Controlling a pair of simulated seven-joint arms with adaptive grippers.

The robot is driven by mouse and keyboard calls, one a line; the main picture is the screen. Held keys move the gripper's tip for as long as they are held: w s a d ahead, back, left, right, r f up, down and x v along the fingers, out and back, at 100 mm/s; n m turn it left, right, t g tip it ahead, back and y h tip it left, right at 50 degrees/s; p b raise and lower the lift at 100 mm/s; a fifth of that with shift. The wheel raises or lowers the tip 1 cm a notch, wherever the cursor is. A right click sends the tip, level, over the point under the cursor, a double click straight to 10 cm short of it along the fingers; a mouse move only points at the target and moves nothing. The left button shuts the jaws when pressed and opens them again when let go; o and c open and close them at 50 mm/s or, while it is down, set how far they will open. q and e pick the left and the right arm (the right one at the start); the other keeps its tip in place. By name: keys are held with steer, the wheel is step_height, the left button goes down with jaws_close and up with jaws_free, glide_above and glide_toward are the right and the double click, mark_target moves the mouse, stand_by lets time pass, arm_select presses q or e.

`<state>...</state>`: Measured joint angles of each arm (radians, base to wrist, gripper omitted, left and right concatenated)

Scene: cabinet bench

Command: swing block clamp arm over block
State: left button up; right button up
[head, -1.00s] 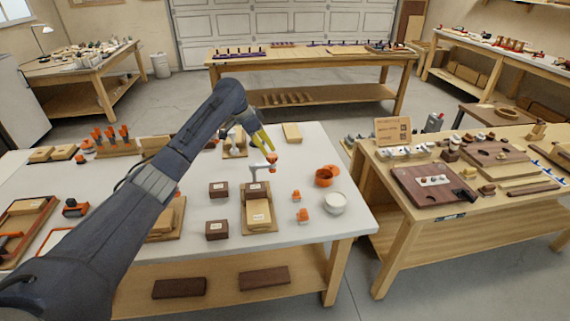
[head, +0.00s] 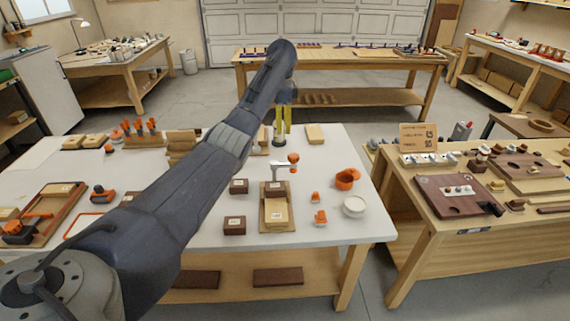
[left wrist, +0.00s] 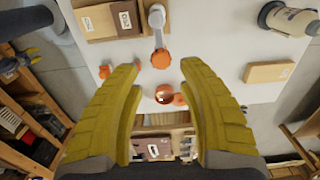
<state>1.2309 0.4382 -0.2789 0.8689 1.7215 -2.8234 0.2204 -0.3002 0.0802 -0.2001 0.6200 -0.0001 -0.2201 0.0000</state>
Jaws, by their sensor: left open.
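The block clamp fixture (head: 265,222) stands on the white table, with a light wooden block (head: 277,211) lying in it and a dark brown block at its back. The grey clamp arm (head: 281,165) sits at the fixture's back end and points right, ending in an orange knob (head: 293,158). My left gripper (head: 282,141) has yellow fingers pointing down, behind the clamp arm and apart from it. In the left wrist view the fingers (left wrist: 160,68) are spread and empty, with the clamp arm (left wrist: 157,28) and its orange tip between and beyond them. My right gripper is not in view.
Two small dark blocks (head: 235,225) stand left of the fixture. Orange parts (head: 320,217), an orange cup (head: 346,179) and a white bowl (head: 354,206) stand to its right. A light wood piece (head: 315,134) lies at the table's back.

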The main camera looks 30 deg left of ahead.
mark_target(283, 163)
arm_select(q)
step_height(283, 163, down, 17)
steer(key=shift+s+r, duration=0.1)
stand_by(0.8)
steer(key=shift+c, duration=0.2)
jaws_close()
